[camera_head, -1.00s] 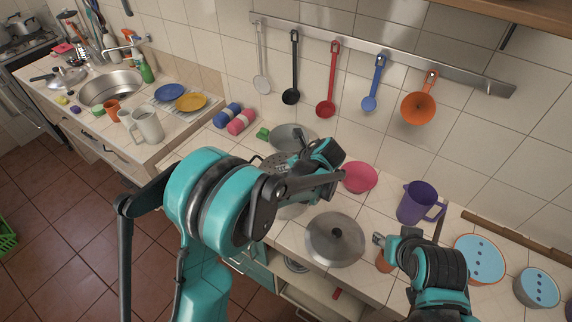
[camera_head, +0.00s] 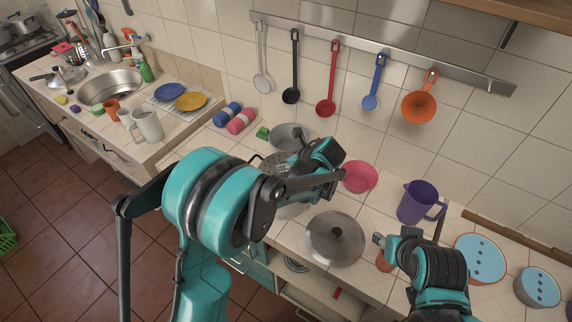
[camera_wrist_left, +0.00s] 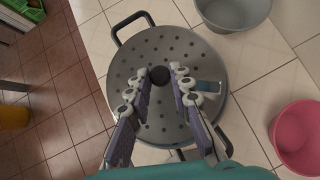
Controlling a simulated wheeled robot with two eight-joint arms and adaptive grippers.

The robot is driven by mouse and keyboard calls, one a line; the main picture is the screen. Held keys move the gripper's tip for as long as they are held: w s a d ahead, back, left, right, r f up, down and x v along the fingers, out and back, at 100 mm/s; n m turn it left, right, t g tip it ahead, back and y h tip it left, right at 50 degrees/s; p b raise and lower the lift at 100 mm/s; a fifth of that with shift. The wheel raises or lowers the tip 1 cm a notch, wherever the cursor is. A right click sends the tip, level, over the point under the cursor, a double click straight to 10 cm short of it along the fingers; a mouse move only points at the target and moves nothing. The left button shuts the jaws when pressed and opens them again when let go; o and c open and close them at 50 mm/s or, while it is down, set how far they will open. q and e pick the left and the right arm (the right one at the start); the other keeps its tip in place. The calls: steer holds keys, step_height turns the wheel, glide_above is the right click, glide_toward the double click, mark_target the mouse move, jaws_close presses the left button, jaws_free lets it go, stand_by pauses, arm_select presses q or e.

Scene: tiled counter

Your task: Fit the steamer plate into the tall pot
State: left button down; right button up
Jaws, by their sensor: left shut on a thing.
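The steamer plate (camera_wrist_left: 150,48) is a grey disc with many holes and a black centre knob. In the left wrist view my left gripper (camera_wrist_left: 165,77) is shut on that knob. The tall pot (camera_wrist_left: 226,108) is under the plate, its two black handles showing at upper left and lower right. The plate covers most of the opening; I cannot tell whether it rests on the rim or hangs above it. In the head view my left arm hides much of the plate (camera_head: 270,160) and pot (camera_head: 290,211). My right gripper (camera_head: 379,240) is low at the right, its fingers unclear.
A grey bowl (camera_head: 290,135) and a pink bowl (camera_head: 360,177) stand behind the pot. A metal lid (camera_head: 335,240) lies to its right. A purple jug (camera_head: 418,203) stands farther right. An orange item (camera_head: 384,262) is under my right gripper. Utensils hang on the wall.

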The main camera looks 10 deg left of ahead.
arm_select(q)
steer(key=shift+f+b, duration=5.55)
steer(key=shift+f, duration=0.85)
stand_by(1.6)
